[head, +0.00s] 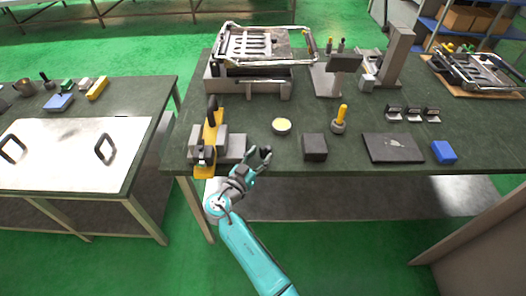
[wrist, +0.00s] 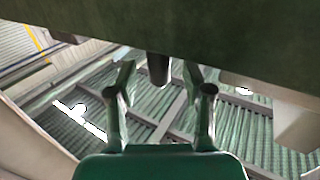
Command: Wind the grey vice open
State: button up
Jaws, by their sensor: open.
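The grey vice (head: 236,147) stands at the front left edge of the dark green bench. A long yellow tool (head: 210,132) with dark upright parts lies across or between its grey blocks; I cannot tell whether it is clamped. My gripper (head: 262,158) is open at the bench's front edge, just right of the vice and close to it. In the wrist view, a dark rounded rod end (wrist: 158,70) shows between my spread fingertips (wrist: 157,75), below the bench edge. It may be part of the vice's handle; contact is not visible.
A flat black case (head: 393,148) and blue block (head: 444,152) lie farther right. A gap separates the left table (head: 150,95).

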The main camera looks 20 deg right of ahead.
jog(key=shift+x, duration=1.25)
grip_shut()
jog(key=shift+s+d+n+t+y, duration=0.1)
jog(key=shift+n+t+y, duration=0.2)
jog(key=shift+t, duration=0.1)
jog(key=n+t+y, duration=0.1)
jog(key=d+n+t+y, duration=0.1)
jog(key=y, duration=0.1)
jog(key=shift+s, duration=0.3)
jog(key=shift+d+n+t+y, duration=0.3)
jog(key=shift+n+t+y, duration=0.4)
jog(key=shift+n+y, duration=0.45)
jog(key=shift+d+n+t+y, duration=0.3)
jog(key=shift+n+t+y, duration=0.5)
jog(key=shift+y, duration=0.55)
jog(key=shift+d+n+y, duration=0.25)
jog(key=shift+n+y, duration=0.4)
jog(key=shift+y, duration=0.25)
